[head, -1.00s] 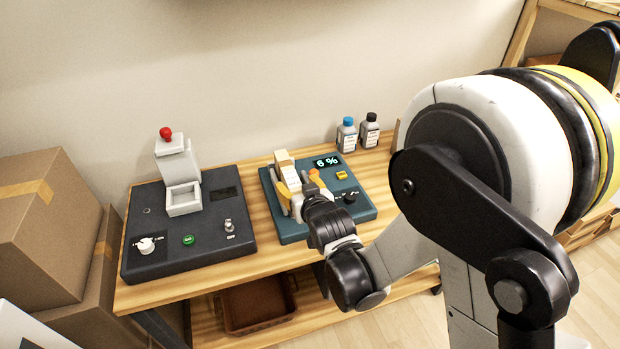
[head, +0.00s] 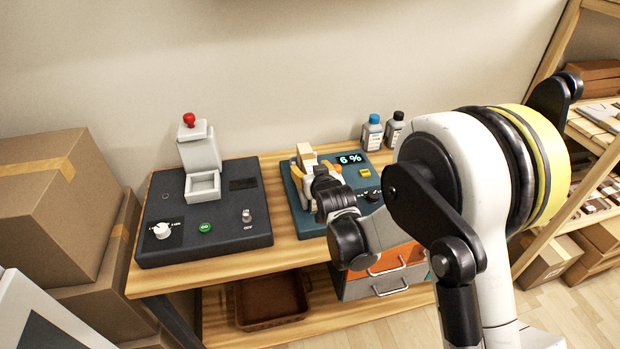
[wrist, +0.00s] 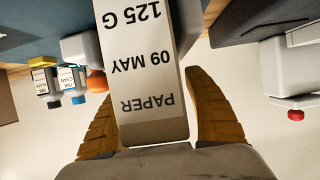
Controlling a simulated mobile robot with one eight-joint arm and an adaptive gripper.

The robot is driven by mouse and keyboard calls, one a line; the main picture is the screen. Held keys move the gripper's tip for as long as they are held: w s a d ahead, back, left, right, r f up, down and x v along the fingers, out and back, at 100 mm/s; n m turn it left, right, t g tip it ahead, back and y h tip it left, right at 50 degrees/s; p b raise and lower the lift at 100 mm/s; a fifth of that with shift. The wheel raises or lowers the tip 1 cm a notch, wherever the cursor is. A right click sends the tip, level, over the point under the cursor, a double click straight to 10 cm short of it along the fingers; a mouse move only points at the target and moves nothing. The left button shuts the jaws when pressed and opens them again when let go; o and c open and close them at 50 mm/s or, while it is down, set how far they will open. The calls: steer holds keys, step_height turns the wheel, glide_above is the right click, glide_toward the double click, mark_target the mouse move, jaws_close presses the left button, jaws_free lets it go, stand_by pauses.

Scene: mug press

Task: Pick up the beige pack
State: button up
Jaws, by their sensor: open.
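The beige pack (head: 305,154) stands upright at the teal machine with the "6 %" display. In the wrist view the pack (wrist: 147,75) fills the middle, its pale label reading PAPER, 09 MAY and 125 G upside down. My gripper (head: 311,171) is open at the pack, partly covering it in the head view. In the wrist view one yellow-orange finger of my gripper (wrist: 152,88) is on each side of the pack. The pack's foot is hidden.
The teal machine (head: 292,207) shares the wooden table (head: 230,257) with a dark press (head: 165,218) with a red knob, at the left. Two bottles, blue-capped (head: 372,133) and black-capped (head: 394,130), stand behind right. Cardboard boxes (head: 50,190) stand at the left.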

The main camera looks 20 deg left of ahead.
steer(key=shift+r, duration=0.1)
jaws_close()
